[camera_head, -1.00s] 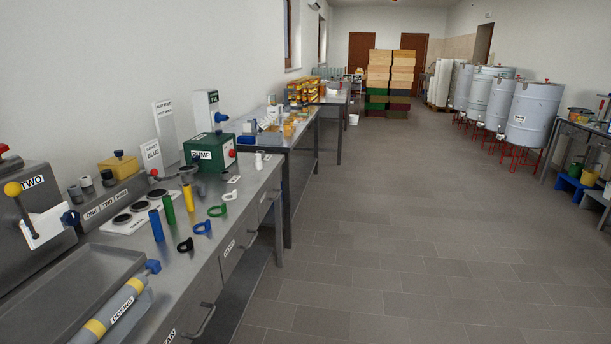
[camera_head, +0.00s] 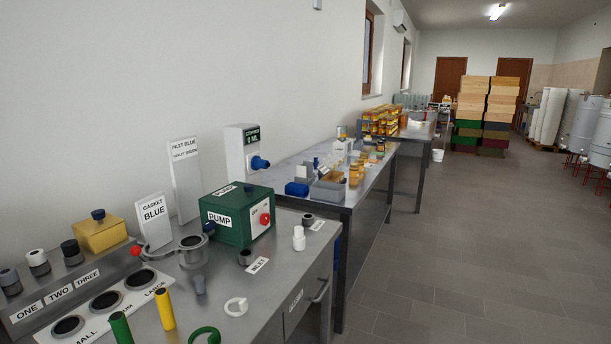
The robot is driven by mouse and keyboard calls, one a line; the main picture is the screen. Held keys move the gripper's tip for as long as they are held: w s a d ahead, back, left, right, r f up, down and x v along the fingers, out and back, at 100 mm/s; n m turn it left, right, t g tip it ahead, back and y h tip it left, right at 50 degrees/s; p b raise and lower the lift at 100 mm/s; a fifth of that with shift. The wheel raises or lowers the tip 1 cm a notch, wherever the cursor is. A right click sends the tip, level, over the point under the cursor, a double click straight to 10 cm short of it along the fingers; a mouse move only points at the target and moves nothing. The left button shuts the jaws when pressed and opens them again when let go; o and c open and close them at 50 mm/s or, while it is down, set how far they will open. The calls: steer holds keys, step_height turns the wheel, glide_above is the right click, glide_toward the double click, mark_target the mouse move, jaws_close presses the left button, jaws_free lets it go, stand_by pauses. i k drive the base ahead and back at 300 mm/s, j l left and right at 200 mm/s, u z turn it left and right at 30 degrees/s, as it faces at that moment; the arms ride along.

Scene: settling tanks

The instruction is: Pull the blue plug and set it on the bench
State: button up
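A blue plug (camera_head: 259,163) sticks out of the front of a white upright box (camera_head: 236,150) whose green label reads "STOPPED 0 ML". The box stands behind the green pump. The metal bench (camera_head: 225,310) runs along the left wall. Other dark blue knobs show on top of the pump (camera_head: 228,222), on the yellow box (camera_head: 101,235) and on a metal ring fitting (camera_head: 192,248). My gripper is not in view, and nothing is seen touching the plug.
A second table (camera_head: 340,205) with jars lies beyond. The floor (camera_head: 450,260) to the right is clear.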

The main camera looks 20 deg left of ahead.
mark_target(258, 163)
steer(key=i+l+u, duration=0.15)
steer(key=i+u, duration=0.25)
steer(key=i, duration=0.15)
steer(key=i+l+u, duration=0.3)
steer(key=i+u, duration=0.15)
steer(key=i+l+u, duration=0.4)
steer(key=i+l, duration=0.15)
steer(key=i+l+u, duration=0.15)
steer(key=l, duration=0.2)
steer(key=i+l+u, duration=0.1)
steer(key=i+l, duration=0.15)
steer(key=i+l+u, duration=0.15)
steer(key=l, duration=0.3)
steer(key=i+l+u, duration=0.1)
steer(key=i+l, duration=0.15)
steer(key=l, duration=0.15)
steer(key=i+l+u, duration=0.15)
steer(key=l, duration=0.25)
steer(key=i+l+u, duration=0.15)
steer(key=l, duration=0.25)
steer(key=i+l+u, duration=0.1)
steer(key=l, duration=0.3)
